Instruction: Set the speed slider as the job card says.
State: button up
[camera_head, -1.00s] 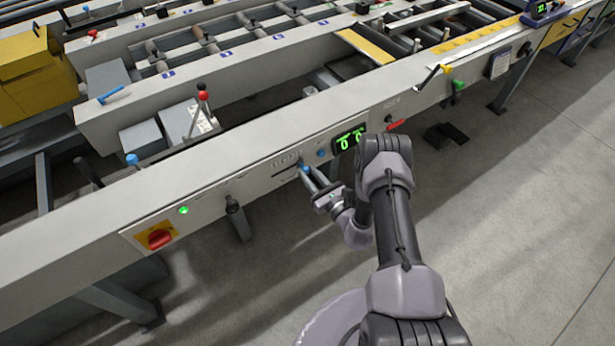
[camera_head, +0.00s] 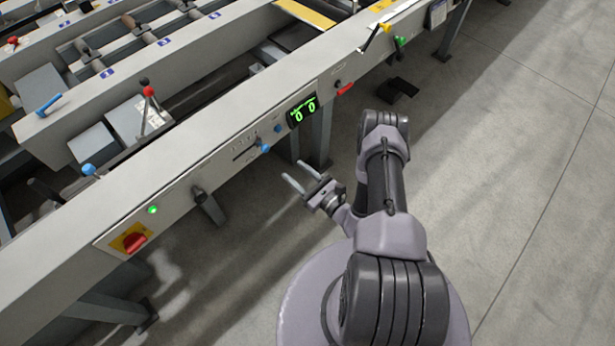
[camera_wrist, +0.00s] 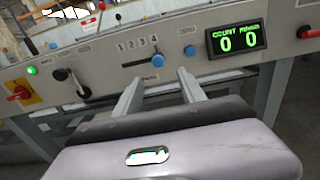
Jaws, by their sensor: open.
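The speed slider is a blue knob (camera_wrist: 157,60) at the right end of a dark slot, below the mark 4 of the scale 1 to 4. In the head view the slider knob (camera_head: 265,148) sits on the machine's front rail. My gripper (camera_head: 292,170) is open and empty, apart from the panel, its fingers pointing at the knob. In the wrist view the gripper's fingers (camera_wrist: 159,77) stand just below the knob with a gap between them.
Right of the slider are a blue button (camera_wrist: 190,50) and a green display (camera_wrist: 236,40) reading 0 and 0. To the left are a black knob (camera_wrist: 83,91), a green lamp (camera_wrist: 32,71) and a red switch (camera_wrist: 19,93). The floor (camera_head: 500,180) in front is clear.

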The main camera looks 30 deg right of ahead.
jog(key=v, duration=0.5)
jog(key=shift+s+d+p, duration=0.1)
jog(key=shift+s+p, duration=0.15)
jog(key=shift+p, duration=0.15)
jog(key=shift+w, duration=0.1)
jog(key=w+a+r+n+g+y, duration=0.1)
jog(key=a+r+n+g+y, duration=0.25)
jog(key=r, duration=0.35)
jog(key=w+a+r+n+g+y, duration=0.1)
jog(key=a+r+n+g+y, duration=0.2)
jog(key=r+n, duration=0.35)
jog(key=w+a+r+n+g+y, duration=0.1)
jog(key=a+r+n+g+y, duration=0.25)
jog(key=r, duration=0.55)
jog(key=s+a+r+n+g+h, duration=0.4)
jog(key=s+r+n, duration=0.1)
jog(key=s+r, duration=0.2)
jog(key=s+a+r+n+g+h, duration=0.3)
jog(key=s+r+n+h, duration=0.1)
jog(key=s+r+n, duration=0.25)
jog(key=s+d+r+n+t+h, duration=0.3)
jog(key=s+d+r+t+h, duration=0.1)
jog(key=r, duration=0.3)
jog(key=shift+s+r+t+h, duration=0.3)
jog(key=shift+s+t+h, duration=0.35)
jog(key=shift+t+h, duration=0.15)
